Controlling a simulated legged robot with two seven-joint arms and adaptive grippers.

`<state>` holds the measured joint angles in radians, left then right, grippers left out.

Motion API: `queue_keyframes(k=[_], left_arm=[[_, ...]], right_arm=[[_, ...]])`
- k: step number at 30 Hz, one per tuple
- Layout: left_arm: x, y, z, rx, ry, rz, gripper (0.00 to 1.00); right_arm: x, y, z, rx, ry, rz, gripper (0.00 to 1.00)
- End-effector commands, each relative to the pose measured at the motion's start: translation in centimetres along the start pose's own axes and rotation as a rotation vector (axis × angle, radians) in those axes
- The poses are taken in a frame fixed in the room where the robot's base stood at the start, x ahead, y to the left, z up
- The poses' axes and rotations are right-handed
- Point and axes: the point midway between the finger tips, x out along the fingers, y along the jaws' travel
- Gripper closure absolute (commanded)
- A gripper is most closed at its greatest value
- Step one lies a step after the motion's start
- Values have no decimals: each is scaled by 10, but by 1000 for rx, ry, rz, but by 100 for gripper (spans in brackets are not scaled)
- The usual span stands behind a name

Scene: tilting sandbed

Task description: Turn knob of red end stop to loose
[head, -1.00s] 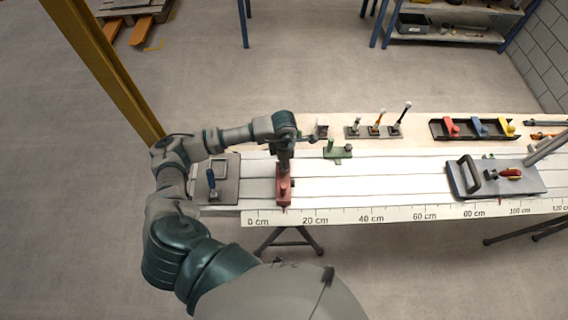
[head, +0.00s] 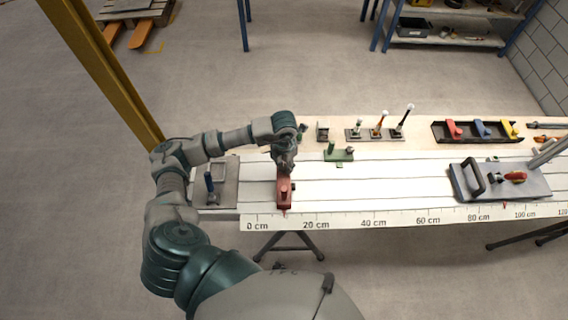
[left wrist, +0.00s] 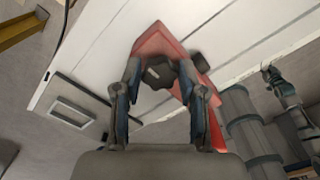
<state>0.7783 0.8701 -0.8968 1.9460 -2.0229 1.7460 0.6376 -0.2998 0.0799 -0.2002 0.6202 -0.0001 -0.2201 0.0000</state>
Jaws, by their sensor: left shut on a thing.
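The red end stop (head: 284,195) sits on the white slatted bed, near the low end of the centimetre scale. In the left wrist view the red end stop (left wrist: 152,42) lies under and between my fingers, with a dark knob (left wrist: 158,74) on it. My left gripper (head: 284,172) comes down on the far part of the end stop. In the left wrist view my left gripper (left wrist: 160,82) has its two fingertips on either side of the knob, shut on it. In the head view the knob is hidden by the gripper. My right gripper is in neither view.
A grey plate with a blue handle (head: 228,190) lies just left of the end stop. A green end stop (head: 339,154) stands to the right, behind. A grey plate with a black handle (head: 510,183) lies far right. The bed's middle is clear.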

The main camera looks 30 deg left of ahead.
Motion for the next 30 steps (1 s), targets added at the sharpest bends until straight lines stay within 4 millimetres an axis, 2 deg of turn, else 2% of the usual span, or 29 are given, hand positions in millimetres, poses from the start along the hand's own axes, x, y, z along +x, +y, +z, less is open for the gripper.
queue_keyframes(k=[1, 13, 14, 16, 17, 26, 30], left_arm=[[5, -3, -4, 1, 14, -5, 94], [6, -4, -4, -2, 17, -6, 94], [6, -4, -4, -2, 18, -6, 54], [5, -4, -4, -2, 15, -5, 36], [5, -4, -4, -2, 14, -5, 34], [1, -2, -2, -5, 7, -2, 34], [-14, -1, -1, -5, 3, -2, 34]], right_arm=[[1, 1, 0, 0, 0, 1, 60], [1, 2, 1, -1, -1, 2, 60], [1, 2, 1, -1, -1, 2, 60], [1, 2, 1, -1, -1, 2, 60], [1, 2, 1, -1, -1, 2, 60], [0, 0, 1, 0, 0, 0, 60], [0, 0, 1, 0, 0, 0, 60]])
